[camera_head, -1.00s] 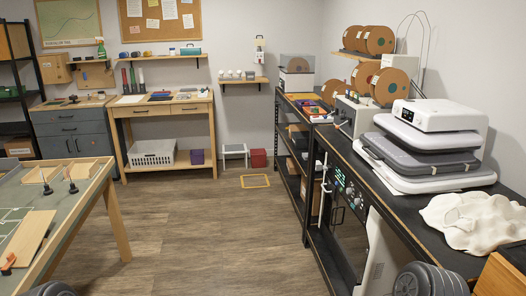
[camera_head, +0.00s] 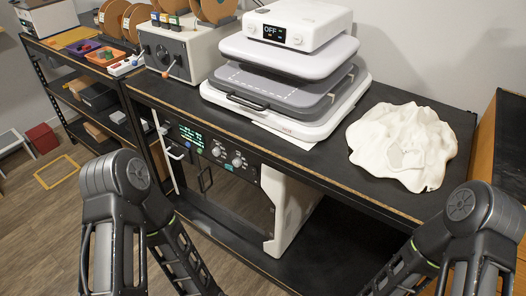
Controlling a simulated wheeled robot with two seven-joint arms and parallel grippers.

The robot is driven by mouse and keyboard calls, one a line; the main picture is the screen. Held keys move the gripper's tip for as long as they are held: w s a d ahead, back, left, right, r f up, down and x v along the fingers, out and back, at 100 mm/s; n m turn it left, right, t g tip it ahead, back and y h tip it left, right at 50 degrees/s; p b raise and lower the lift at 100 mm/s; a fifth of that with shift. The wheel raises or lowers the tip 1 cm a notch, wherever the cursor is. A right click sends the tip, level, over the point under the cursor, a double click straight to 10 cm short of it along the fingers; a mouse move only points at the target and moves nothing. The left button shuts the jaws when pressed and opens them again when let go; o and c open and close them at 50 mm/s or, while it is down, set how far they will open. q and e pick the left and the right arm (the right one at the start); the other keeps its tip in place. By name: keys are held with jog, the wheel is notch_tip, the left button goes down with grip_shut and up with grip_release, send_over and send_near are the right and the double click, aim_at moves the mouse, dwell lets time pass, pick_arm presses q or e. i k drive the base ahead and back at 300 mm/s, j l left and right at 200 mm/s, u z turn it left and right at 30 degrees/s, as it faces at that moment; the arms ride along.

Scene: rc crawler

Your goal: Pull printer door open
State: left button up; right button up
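The printer stands on the lower shelf of the black bench, in the middle of the head view. It has a dark control panel (camera_head: 225,153) with green readouts and several knobs. Its white side wall (camera_head: 291,212) shows at the right. Below the panel is the dark, glossy printer door (camera_head: 235,200), which looks shut. A small dark handle (camera_head: 206,180) is on the door's left part, and a white bar handle (camera_head: 166,143) is further left. My dark arm links come in at lower left and lower right, in front of the bench. Neither gripper shows in the frame.
On the bench top (camera_head: 330,172) are a stacked press (camera_head: 300,62) with an "OFF" display, a crumpled white cloth (camera_head: 403,145) and a grey box (camera_head: 187,55) beside spools. A wooden cabinet (camera_head: 503,150) stands at right. Open floor (camera_head: 45,235) is at lower left.

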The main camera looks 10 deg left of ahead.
aim_at(245, 203)
jog(key=i+j+z, duration=0.2)
jog(key=j+z, duration=0.3)
jog(key=j, duration=0.3)
jog(key=j+z, duration=0.45)
jog(key=j, duration=0.4)
